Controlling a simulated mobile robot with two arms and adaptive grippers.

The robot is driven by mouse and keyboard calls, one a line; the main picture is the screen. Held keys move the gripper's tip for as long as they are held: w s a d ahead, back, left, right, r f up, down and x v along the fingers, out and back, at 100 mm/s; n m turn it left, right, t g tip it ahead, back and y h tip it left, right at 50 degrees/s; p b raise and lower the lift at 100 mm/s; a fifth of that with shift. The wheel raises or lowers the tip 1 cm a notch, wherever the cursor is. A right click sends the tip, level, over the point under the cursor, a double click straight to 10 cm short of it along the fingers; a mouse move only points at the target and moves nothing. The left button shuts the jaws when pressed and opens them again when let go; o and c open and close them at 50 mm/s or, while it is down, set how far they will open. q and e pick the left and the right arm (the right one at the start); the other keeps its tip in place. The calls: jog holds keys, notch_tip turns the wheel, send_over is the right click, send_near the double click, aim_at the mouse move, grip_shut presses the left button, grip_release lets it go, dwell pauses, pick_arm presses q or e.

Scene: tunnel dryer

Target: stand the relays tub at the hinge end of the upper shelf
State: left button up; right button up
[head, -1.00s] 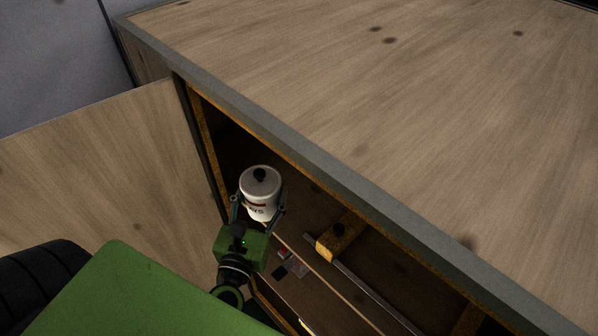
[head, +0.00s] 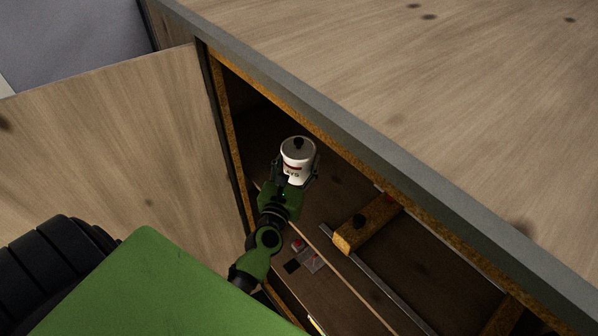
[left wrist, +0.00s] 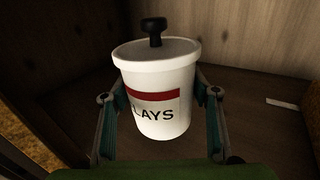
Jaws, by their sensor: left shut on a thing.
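The relays tub (head: 297,160) is white with a grey lid, a black knob and a red band. In the left wrist view the tub (left wrist: 160,95) stands upright between the two fingers, and its label reads "LAYS" where it shows. My left gripper (head: 296,176) is shut on the tub, inside the cabinet opening near the hinge side. The open door (head: 110,150) hangs at the left. The upper shelf (left wrist: 255,100) shows behind and beside the tub. I cannot tell whether the tub's base touches it. My right gripper is not in view.
A wooden block with a black knob (head: 366,225) lies to the right inside the cabinet, near a metal rail (head: 370,272). Small items (head: 305,260) lie lower down. The cabinet top (head: 430,90) overhangs the opening. A pale strip (left wrist: 282,104) lies right of the tub.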

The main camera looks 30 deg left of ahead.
pick_arm(q)
jog(key=f+b, duration=0.3)
jog(key=shift+w+a+f, duration=0.1)
jog(key=shift+w+f, duration=0.2)
jog(key=shift+f, duration=0.05)
jog(key=shift+r, duration=0.15)
jog(key=o, duration=1.5)
jog(key=shift+f, duration=0.25)
jog(key=shift+o, duration=0.2)
jog(key=shift+s, duration=0.1)
jog(key=shift+s+r, duration=0.1)
jog(key=shift+r, duration=0.05)
jog(key=b+v, duration=0.3)
jog(key=v, duration=0.7)
jog(key=shift+s, duration=0.1)
jog(key=shift+v, duration=0.8)
